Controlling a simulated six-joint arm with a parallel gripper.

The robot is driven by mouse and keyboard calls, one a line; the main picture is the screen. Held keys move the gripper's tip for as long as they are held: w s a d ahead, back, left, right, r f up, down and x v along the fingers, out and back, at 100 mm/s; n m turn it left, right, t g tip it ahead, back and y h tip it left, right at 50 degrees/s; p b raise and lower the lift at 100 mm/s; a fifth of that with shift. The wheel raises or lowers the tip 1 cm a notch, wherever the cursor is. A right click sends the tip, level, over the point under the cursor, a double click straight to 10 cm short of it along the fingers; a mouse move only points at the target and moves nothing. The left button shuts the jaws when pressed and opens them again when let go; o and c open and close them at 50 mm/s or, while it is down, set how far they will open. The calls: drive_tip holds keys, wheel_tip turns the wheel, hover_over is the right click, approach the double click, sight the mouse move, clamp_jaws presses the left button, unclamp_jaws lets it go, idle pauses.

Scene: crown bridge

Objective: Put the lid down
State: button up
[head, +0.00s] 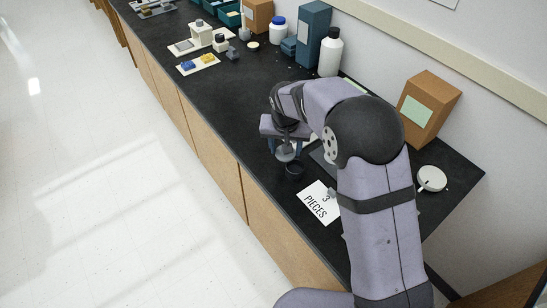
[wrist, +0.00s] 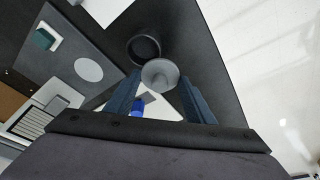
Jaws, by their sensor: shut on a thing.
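My gripper (wrist: 160,82) is shut on the lid (wrist: 160,72), a round grey disc held between the two blue fingertips in the wrist view. In the head view the lid (head: 284,154) hangs beneath my gripper (head: 285,143), over the black bench. A small dark round cup (head: 294,168) with an open top stands on the bench just beside the lid. In the wrist view the cup (wrist: 143,49) shows its open rim, partly overlapped by the lid. The lid is not over the middle of the cup.
A white card reading "3 PIECES" (head: 318,203) lies near the cup. A grey plate with a pale disc (wrist: 60,62) lies to one side. A cardboard box (head: 429,108), white bottle (head: 330,52) and round white item (head: 432,179) stand around. The bench's front edge is close.

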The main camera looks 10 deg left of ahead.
sight(273, 156)
drive_tip(key=w+a+r+n+y, duration=0.1)
drive_tip(key=w+a+r+n, duration=0.3)
drive_tip(key=shift+r, duration=0.15)
idle(0.4)
drive_tip(key=shift+a, duration=0.1)
drive_tip(key=shift+f+p, duration=1.2)
drive_tip(key=shift+f, duration=3.8)
drive_tip(key=shift+f, duration=0.1)
drive_tip(key=shift+f, duration=0.15)
drive_tip(key=o, duration=1)
